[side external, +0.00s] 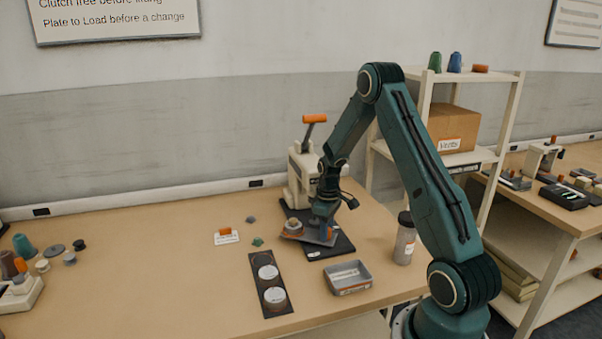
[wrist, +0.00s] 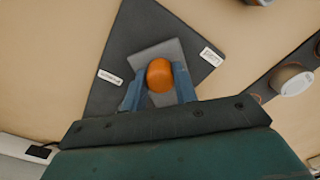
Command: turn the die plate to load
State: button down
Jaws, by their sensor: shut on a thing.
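The grey die plate (side external: 319,239) lies over the dark base (side external: 343,246) of the cream press (side external: 298,180). A small round piece (side external: 293,225) sits at the plate's left end in the side view. In the wrist view an orange knob (wrist: 159,75) stands on the grey plate (wrist: 150,51). My gripper (side external: 327,231) is shut on this knob, with one blue finger on each side in the wrist view (wrist: 159,88). A label reading Load (wrist: 211,57) is on the base right of the plate; another label (wrist: 109,77), too small to read surely, is left of it.
The press lever (side external: 315,119) with its orange grip stands raised. A black strip with two round pale-topped pieces (side external: 274,295), a grey tray (side external: 348,278) and a lidded bottle (side external: 404,240) stand nearby.

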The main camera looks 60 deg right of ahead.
jog(key=shift+n, duration=3.6)
jog(key=c, duration=1.1)
grip_release()
notch_tip(320, 180, up, 14)
